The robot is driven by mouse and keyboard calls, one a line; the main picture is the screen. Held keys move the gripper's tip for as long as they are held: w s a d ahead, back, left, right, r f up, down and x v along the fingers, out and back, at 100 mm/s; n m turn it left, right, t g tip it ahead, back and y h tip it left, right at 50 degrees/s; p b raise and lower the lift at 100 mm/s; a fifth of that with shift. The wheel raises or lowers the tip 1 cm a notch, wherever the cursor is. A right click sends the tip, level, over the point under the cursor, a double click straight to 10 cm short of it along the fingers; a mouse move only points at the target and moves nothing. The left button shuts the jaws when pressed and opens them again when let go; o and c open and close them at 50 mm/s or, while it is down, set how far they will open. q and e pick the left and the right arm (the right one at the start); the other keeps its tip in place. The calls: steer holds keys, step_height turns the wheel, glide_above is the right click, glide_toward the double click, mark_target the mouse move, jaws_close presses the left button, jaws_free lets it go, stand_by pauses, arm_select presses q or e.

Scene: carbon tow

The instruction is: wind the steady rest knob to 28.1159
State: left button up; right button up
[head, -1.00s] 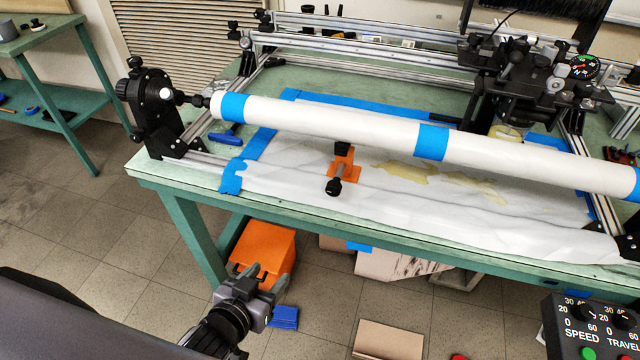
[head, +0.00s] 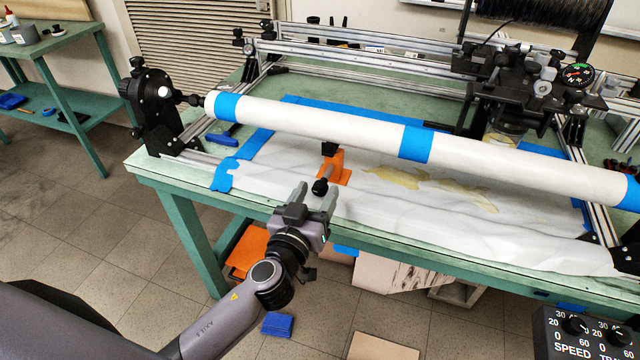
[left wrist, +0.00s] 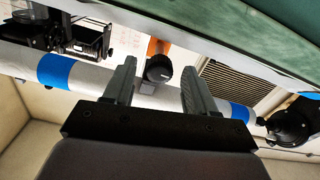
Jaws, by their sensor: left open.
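The steady rest is an orange bracket (head: 337,164) under the white tube (head: 320,128), with a black knob (head: 320,187) on a short shaft pointing toward me. My left gripper (head: 315,193) is open at the table's front edge, its fingertips close to the knob. In the left wrist view the round black knob (left wrist: 158,68) shows between the two spread fingers (left wrist: 157,75), nearer the left one. I see no contact, and how deep the knob sits between the fingers is hard to tell. No dial reading for the knob shows. My right gripper is not in view.
The tube with blue tape bands runs above the table from the black headstock (head: 153,100). A carriage (head: 520,85) stands at the back right. A control box (head: 585,335) is at the lower right. An orange bin (head: 248,249) sits below the table edge.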

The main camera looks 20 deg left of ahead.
arm_select(q)
steer(key=shift+w+d, duration=0.1)
steer(key=shift+w, duration=1.25)
jaws_close()
